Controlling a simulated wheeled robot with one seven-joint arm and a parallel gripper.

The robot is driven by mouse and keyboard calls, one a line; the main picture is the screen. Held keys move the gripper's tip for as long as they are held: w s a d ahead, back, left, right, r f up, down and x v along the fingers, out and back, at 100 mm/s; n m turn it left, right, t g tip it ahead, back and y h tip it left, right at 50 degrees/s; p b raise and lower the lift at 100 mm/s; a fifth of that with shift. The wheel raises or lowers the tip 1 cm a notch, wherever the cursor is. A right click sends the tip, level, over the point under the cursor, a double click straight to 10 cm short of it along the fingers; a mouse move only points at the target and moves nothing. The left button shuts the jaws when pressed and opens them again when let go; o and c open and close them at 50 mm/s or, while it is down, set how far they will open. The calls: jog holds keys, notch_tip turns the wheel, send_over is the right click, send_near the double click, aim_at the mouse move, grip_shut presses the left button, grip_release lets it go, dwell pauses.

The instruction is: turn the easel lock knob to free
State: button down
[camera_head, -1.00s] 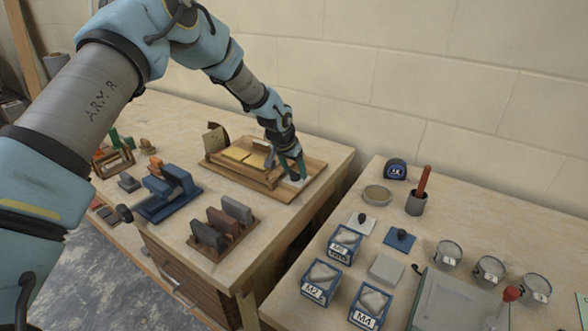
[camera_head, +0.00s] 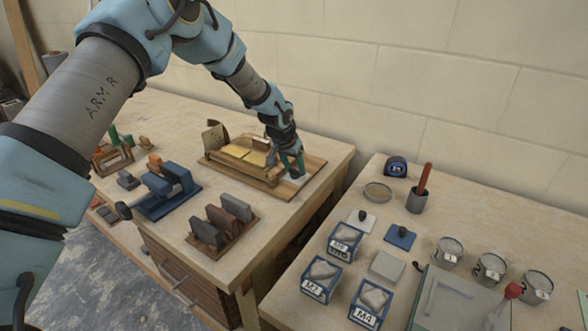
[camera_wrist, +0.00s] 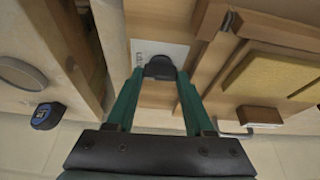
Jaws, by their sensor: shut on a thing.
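The easel (camera_head: 235,165) is a wooden frame with yellow panels on the left bench. In the wrist view its frame and yellow panel (camera_wrist: 275,72) fill the right side. The lock knob (camera_wrist: 160,67) is small and dark, in front of a white label whose lettering is only partly visible. My gripper (camera_wrist: 160,80) has its green fingers shut on the knob, one on each side. In the head view my gripper (camera_head: 294,168) is at the right end of the easel's base board, and the knob is hidden there.
A blue vise-like tool (camera_head: 168,190) and a rack of grey and brown blocks (camera_head: 222,226) stand in front of the easel. A gap separates this bench from the right bench, which holds labelled tubs (camera_head: 321,279), a blue tape measure (camera_head: 396,167) and several cans.

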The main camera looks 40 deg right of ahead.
jog(key=n+b, duration=0.1)
jog(key=b, duration=0.2)
jog(key=n+t+b, duration=0.1)
jog(key=n+b, duration=0.1)
jog(key=b, duration=0.1)
jog(key=shift+s+d+f+y, duration=0.15)
jog(key=shift+s+f+y, duration=0.05)
jog(key=shift+f+y, duration=0.15)
jog(key=n+t+y+b, duration=0.1)
jog(key=n+b, duration=0.3)
jog(key=n, duration=0.1)
jog(key=shift+s+r, duration=0.1)
jog(key=shift+r, duration=0.05)
jog(key=n+y, duration=0.1)
jog(key=n, duration=0.1)
jog(key=n+t+y+b, duration=0.1)
jog(key=n, duration=0.2)
jog(key=shift+d+r, duration=0.15)
jog(key=shift+n+y, duration=0.85)
jog(key=shift+n, duration=1.35)
jog(key=c, duration=0.6)
grip_release()
jog(key=shift+o, duration=0.2)
jog(key=shift+d+r, duration=0.1)
jog(key=b+v, duration=0.2)
jog(key=v, duration=0.8)
jog(key=shift+r, duration=0.3)
